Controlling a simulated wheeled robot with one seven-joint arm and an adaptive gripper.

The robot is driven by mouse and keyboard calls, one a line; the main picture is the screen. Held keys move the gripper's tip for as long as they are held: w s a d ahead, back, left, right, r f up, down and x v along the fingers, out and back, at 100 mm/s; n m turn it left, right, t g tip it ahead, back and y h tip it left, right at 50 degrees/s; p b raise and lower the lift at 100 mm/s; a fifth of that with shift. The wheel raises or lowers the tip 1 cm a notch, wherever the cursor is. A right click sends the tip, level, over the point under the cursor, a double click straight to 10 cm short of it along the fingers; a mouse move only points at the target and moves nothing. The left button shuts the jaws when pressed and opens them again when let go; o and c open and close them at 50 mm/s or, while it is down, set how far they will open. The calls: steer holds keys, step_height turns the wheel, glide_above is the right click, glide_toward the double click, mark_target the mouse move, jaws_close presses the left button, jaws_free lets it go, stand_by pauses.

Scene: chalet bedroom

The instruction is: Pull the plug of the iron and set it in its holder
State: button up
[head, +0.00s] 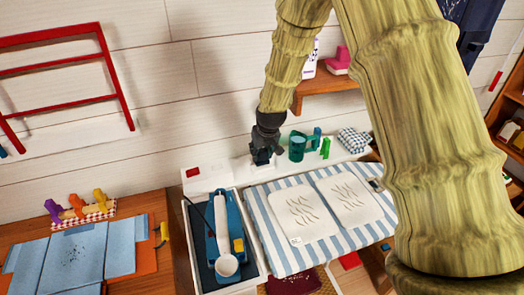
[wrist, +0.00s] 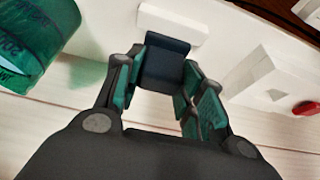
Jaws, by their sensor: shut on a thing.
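My gripper (head: 263,158) is low over the white ledge at the wall. In the wrist view its teal-padded fingers (wrist: 165,90) are shut on a dark blue block, which looks like the plug (wrist: 166,62). A pale raised plate (wrist: 172,22) lies just beyond the block; I cannot tell whether the two touch. The blue iron (head: 238,222) with a white part along it lies in a white-rimmed tray (head: 262,262) with a dark floor. A dark cord shows at the tray's left side. Which part is the iron's holder is not clear.
A white box with a red switch (head: 193,173) is left of my gripper, also in the wrist view (wrist: 307,107). A teal jug (head: 297,148) stands close on the right. A striped ironing board (head: 272,237) bears white cloths. A wooden table (head: 172,240) stands left.

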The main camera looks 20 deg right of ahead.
steer(key=shift+f, duration=0.1)
stand_by(0.4)
steer(key=o, duration=1.1)
